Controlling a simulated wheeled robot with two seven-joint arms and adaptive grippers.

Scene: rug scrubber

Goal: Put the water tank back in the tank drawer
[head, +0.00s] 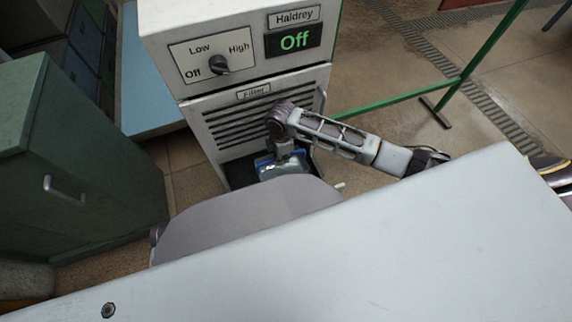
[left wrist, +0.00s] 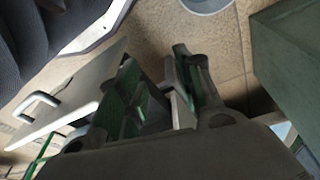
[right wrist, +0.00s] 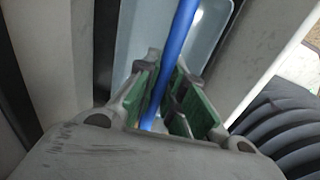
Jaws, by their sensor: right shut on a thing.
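The water tank (head: 284,170) is a pale translucent box with a blue handle, low at the front of the white machine under the filter grille. My right gripper (head: 284,150) reaches down over it from the right. In the right wrist view my right gripper (right wrist: 163,95) is shut on the blue handle (right wrist: 182,35), with the pale tank body (right wrist: 143,35) behind. A dark opening, seemingly the tank drawer (head: 240,173), shows around the tank. I cannot tell how deep the tank sits. My left gripper (left wrist: 158,95) has its fingers apart in the left wrist view.
The white machine (head: 190,110) has a dial and a lit "Off" display. A pale panel with a bar handle (left wrist: 38,103) shows in the left wrist view. A green cabinet (head: 90,150) stands left, and a green rail (head: 400,95) runs right. A grey shape hides the low front area.

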